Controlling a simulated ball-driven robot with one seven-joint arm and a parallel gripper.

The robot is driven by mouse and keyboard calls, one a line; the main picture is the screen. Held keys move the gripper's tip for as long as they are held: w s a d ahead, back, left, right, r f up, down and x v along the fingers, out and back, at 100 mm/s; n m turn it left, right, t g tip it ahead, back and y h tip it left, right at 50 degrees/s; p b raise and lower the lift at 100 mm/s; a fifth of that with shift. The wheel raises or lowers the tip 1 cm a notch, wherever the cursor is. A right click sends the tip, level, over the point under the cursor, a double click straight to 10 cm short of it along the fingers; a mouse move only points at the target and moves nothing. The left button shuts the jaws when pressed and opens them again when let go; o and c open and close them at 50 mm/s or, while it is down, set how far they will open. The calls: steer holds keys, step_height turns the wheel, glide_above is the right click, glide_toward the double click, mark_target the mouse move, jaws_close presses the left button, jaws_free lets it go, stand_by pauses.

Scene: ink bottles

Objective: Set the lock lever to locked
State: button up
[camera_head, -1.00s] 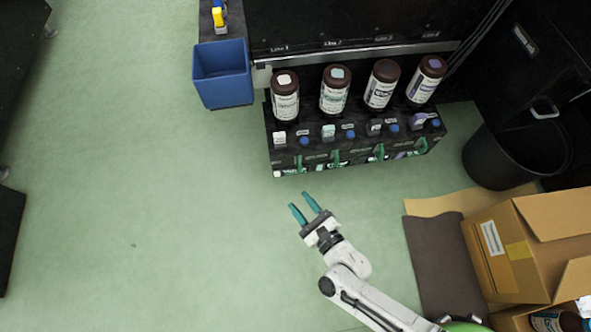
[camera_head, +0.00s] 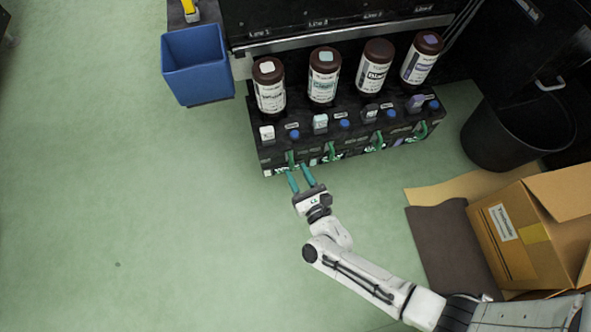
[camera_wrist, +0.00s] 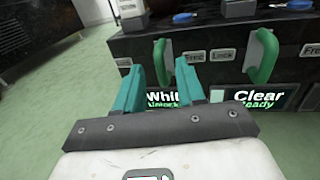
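A black dispenser unit (camera_head: 265,157) has several green lock levers on its front. The leftmost lever (camera_head: 290,158) is above the "White" display; it also shows in the wrist view (camera_wrist: 162,62), roughly upright between a label on its left, too small to read, and a "Free" label. The second lever (camera_wrist: 263,56), above the "Clear Ready" display, stands between "Lock" and "Free" labels. My gripper (camera_head: 297,170) has teal fingers, open and empty, just in front of the leftmost lever. In the wrist view the lever appears between the fingertips (camera_wrist: 160,66); contact cannot be told.
Several brown-capped bottles (camera_head: 323,78) stand on top of the unit. A blue bin (camera_head: 195,65) is at its left. A black bin (camera_head: 490,130) and cardboard box (camera_head: 520,235) are at the right. Green floor (camera_head: 120,200) is clear at left.

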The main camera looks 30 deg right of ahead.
steer(key=shift+w+d, duration=0.1)
steer(key=shift+w, duration=0.8)
jaws_close()
